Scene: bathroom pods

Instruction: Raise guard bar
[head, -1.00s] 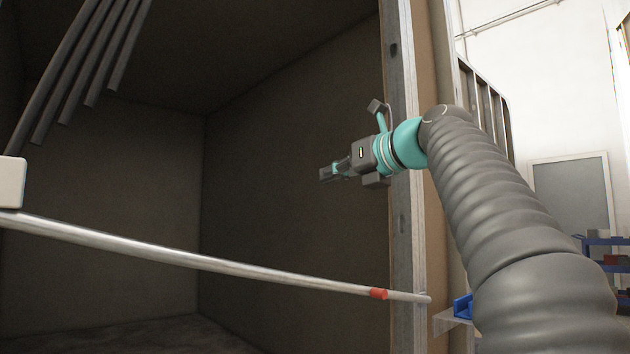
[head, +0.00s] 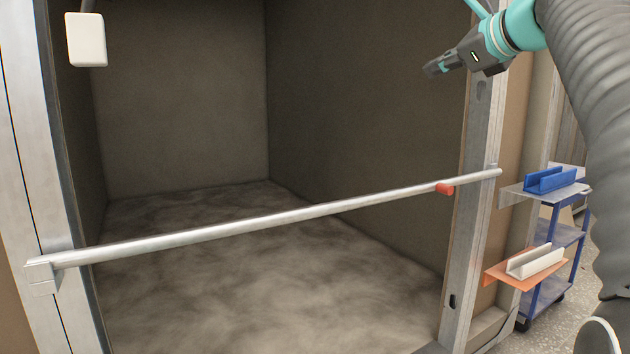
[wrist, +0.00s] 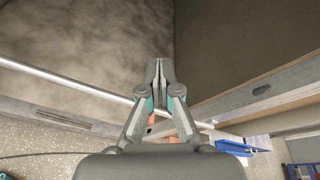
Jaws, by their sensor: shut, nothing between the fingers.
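The guard bar (head: 280,217) is a long pale metal tube across the front of the dark pod opening. In the head view it runs from a bracket on the left post up to the right post. In the wrist view my gripper (wrist: 160,65) points into the pod. The bar (wrist: 75,83) passes behind its fingers there, and the red sleeve is partly hidden.
A blue channel holder (head: 550,180) is on a grey shelf outside the right post (head: 474,210). A white channel holder (head: 535,262) sits on an orange shelf below. A blue cart (head: 555,262) stands behind them. The pod floor (head: 270,290) is clear.

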